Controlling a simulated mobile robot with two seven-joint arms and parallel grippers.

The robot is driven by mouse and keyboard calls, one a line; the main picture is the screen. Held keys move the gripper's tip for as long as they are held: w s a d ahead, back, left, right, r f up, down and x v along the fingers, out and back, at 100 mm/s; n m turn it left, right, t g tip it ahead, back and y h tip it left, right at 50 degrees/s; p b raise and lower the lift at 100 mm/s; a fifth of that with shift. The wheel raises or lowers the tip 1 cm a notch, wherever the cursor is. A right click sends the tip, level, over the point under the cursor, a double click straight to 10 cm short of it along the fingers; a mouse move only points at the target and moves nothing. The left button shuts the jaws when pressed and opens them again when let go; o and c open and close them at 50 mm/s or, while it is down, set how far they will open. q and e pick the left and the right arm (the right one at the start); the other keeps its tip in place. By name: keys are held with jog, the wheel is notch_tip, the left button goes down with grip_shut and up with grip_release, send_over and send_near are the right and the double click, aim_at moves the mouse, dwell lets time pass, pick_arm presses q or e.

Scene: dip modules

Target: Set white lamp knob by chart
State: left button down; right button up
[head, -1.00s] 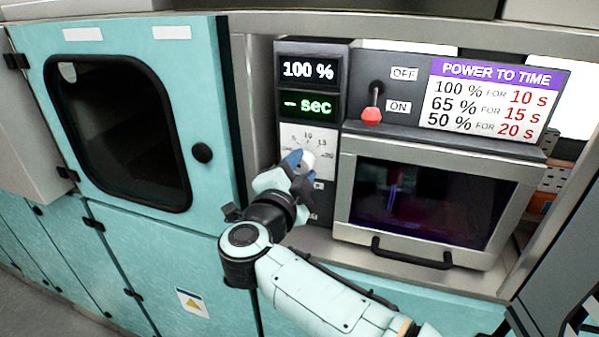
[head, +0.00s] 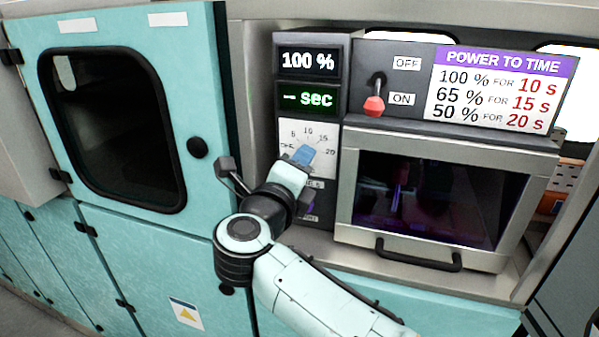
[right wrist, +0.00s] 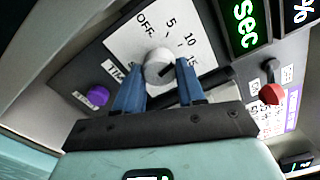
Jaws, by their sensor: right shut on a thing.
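The white lamp knob (right wrist: 158,65) sits on a dial plate (head: 322,136) marked OFF, 5, 10, 15 and 20. My right gripper (head: 303,156) is at the dial, its blue fingers (right wrist: 158,85) shut on the knob's sides in the right wrist view. In the head view the fingers hide the knob; I cannot tell its exact setting. The chart (head: 497,92) reads 100 % for 10 s, 65 % for 15 s, 50 % for 20 s. The power display (head: 307,62) reads 100 %, and the green time display (head: 307,99) shows a dash and sec. My left gripper is out of view.
A red-tipped toggle switch (head: 374,103) points down beside ON. A purple button (right wrist: 98,96) is below the dial. A dark-windowed chamber door (head: 430,200) with a black handle (head: 418,262) is to the right. A teal cabinet door (head: 205,110) stands left.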

jog(key=shift+m+b, duration=0.5)
jog(key=shift+m, duration=0.6)
jog(key=o, duration=1)
jog(key=shift+o, duration=0.2)
jog(key=shift+s, duration=0.1)
jog(key=b+v, duration=0.1)
jog(key=v, duration=1.2)
jog(key=shift+b, duration=0.4)
jog(key=shift+a, duration=0.1)
